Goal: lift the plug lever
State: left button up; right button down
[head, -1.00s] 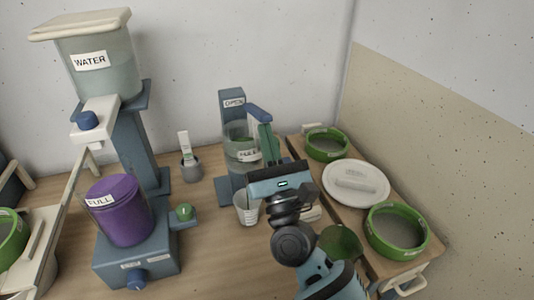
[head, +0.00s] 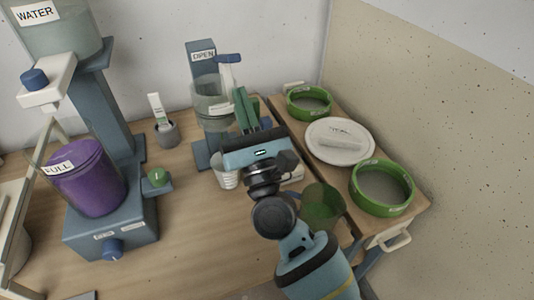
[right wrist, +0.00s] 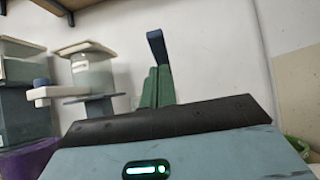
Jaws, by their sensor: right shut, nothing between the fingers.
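The plug lever is a short blue bar (head: 229,58) at the top of the blue-grey stand marked OPEN (head: 203,70), above a clear vessel (head: 212,105). My right gripper (head: 240,94) is shut and empty, its green fingers pointing up just below and right of the lever. In the right wrist view the fingers (right wrist: 154,76) stand together and the blue lever (right wrist: 157,48) rises just beyond their tips. Whether they touch it, I cannot tell. My left gripper is out of view.
A white cup (head: 225,172) stands left of my right gripper. A purple FULL bucket (head: 88,178) and a WATER tank (head: 55,35) are at left. Green-rimmed bowls (head: 382,187) and a white plate (head: 340,141) fill the right shelf. The table front is clear.

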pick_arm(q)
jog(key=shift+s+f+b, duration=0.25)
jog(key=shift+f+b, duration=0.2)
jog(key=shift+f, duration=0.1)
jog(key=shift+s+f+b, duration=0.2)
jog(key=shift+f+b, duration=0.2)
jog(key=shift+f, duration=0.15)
pick_arm(e)
jog(key=s+d+f, duration=0.2)
jog(key=s+f, duration=0.1)
jog(key=s, duration=0.5)
jog(key=shift+s+d+f+y, duration=0.3)
jog(key=shift+s+d, duration=0.05)
jog(key=shift+s, duration=0.05)
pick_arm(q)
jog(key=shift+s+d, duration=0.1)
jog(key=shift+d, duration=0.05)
